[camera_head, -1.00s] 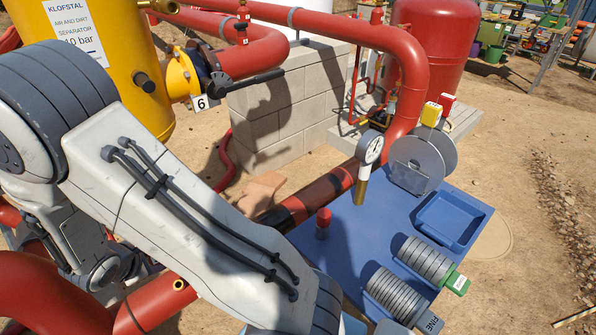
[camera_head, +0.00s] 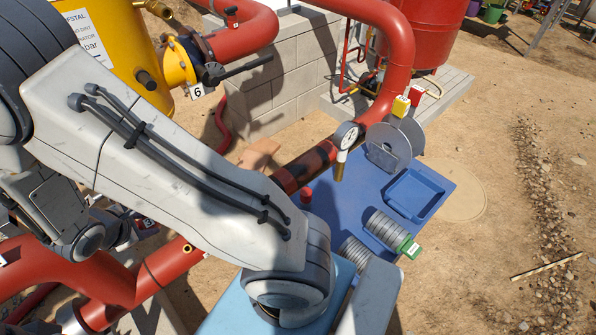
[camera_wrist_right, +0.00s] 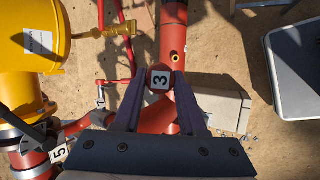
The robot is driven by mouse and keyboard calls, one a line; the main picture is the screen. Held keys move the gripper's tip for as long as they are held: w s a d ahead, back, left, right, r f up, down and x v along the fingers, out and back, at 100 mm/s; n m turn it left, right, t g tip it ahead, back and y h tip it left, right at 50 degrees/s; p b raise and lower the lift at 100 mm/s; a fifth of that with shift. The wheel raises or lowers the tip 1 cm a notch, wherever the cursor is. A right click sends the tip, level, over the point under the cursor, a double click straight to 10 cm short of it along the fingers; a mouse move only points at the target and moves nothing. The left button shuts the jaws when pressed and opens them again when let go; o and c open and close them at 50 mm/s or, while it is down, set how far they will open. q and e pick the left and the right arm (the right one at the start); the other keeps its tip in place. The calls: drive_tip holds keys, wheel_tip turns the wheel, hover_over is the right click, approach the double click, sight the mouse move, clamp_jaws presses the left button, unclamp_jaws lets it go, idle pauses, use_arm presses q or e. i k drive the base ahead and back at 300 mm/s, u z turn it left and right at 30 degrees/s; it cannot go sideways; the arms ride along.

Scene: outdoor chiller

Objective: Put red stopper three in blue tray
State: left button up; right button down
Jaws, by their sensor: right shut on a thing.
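Red stopper three (camera_wrist_right: 160,80), with a white "3" label, sits between the fingertips of my right gripper (camera_wrist_right: 160,94) in the right wrist view. The gripper is shut on it. A red pipe lies behind or under it; I cannot tell whether they touch. In the head view the stopper's label (camera_head: 148,223) shows small at the lower left, partly behind my forearm. The blue tray (camera_head: 418,196) is an empty, shallow, rimmed tray on the blue table at the right, far from this gripper. My left gripper is not in view.
Another red stopper (camera_head: 306,195) stands on the blue table (camera_head: 352,193). Red pipes (camera_head: 165,268) and a yellow vessel (camera_head: 120,50) crowd the left.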

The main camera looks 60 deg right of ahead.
sight(412, 200)
drive_tip(key=k, duration=0.45)
drive_tip(key=z, duration=2.05)
drive_tip(key=i, duration=0.2)
drive_tip(key=u, duration=0.15)
